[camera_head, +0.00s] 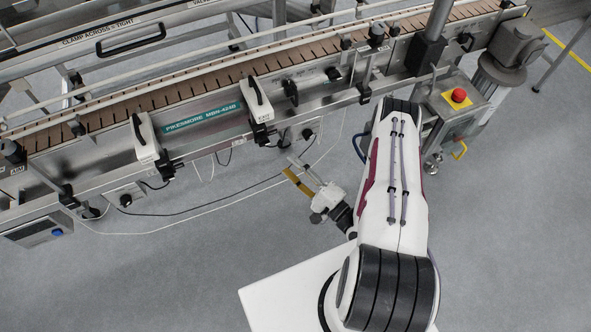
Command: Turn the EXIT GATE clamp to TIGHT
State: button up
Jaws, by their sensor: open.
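A conveyor machine (205,143) runs diagonally across the upper part of the head view. On its front panel is a black clamp handle (291,92), with a small label beside it too small to read. Another dark knob (333,74) sits to its right. I cannot tell for sure which one is the EXIT GATE clamp, nor its exact setting. A sign at upper left reads "CLAMP ACROSS = TIGHT" (110,32). My gripper (289,164) is open and empty, below the front panel, apart from the machine, pointing up and left.
Two white housings with black handles (147,140) (259,103) stick out from the front. Cables hang below the conveyor. The grey floor (190,260) is clear at lower left.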

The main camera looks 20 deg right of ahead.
jog(key=shift+s+d, duration=0.15)
jog(key=shift+s, duration=0.25)
dwell(0.6)
